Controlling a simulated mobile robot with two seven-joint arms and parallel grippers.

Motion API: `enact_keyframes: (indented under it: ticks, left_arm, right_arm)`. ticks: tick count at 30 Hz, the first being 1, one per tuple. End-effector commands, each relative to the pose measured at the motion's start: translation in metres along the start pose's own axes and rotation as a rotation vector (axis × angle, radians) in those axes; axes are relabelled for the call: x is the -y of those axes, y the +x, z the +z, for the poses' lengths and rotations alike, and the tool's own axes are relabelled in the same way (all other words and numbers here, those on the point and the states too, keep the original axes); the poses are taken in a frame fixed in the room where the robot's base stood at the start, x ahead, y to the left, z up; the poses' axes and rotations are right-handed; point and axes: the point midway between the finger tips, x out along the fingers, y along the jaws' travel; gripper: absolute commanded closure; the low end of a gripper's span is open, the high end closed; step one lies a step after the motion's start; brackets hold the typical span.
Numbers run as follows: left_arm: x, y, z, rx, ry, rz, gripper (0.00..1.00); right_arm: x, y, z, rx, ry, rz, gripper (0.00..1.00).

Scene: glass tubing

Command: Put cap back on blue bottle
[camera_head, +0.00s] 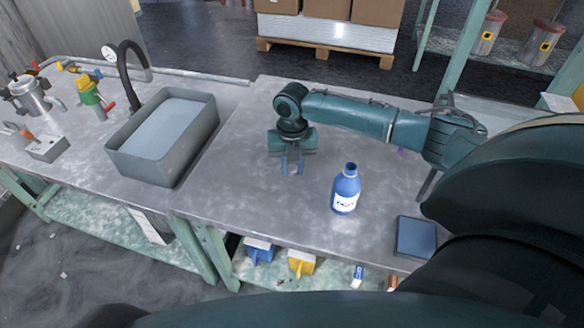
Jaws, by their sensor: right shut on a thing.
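The blue bottle (345,193) stands upright on the grey bench, with a white label on its front. Its short neck points up and the top looks dark; no separate cap is clear on it. My right gripper (293,168) is to the left of the bottle, pointing down close above the bench. It is shut on a small bluish thing, apparently the cap (295,169), mostly hidden by the fingers. The gripper and bottle are apart. My left gripper is out of view.
A dark flat square (415,237) lies right of the bottle near the front edge. A grey sink basin (118,164) with a black faucet (130,62) is at the left. The bench between the gripper and the bottle is clear.

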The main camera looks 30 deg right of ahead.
Motion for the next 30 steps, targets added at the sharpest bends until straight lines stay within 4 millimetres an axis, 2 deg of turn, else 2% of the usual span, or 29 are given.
enact_keyframes:
  ticks: [5,15,18,22,30]
  left_arm:
    - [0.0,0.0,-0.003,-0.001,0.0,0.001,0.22]
    - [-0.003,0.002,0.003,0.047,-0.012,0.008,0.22]
    - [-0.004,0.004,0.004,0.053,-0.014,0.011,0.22]
    - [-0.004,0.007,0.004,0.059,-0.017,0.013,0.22]
    - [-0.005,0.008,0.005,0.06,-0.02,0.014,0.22]
  right_arm:
    - [0.0,-0.01,0.001,0.002,0.001,0.0,0.95]
    - [0.0,-0.075,0.001,0.003,0.0,0.002,0.95]
    - [0.0,-0.089,0.001,0.001,0.001,0.002,0.95]
    - [0.0,-0.099,0.0,0.0,0.001,0.001,0.95]
    - [0.0,-0.1,0.0,0.0,0.001,0.0,0.95]
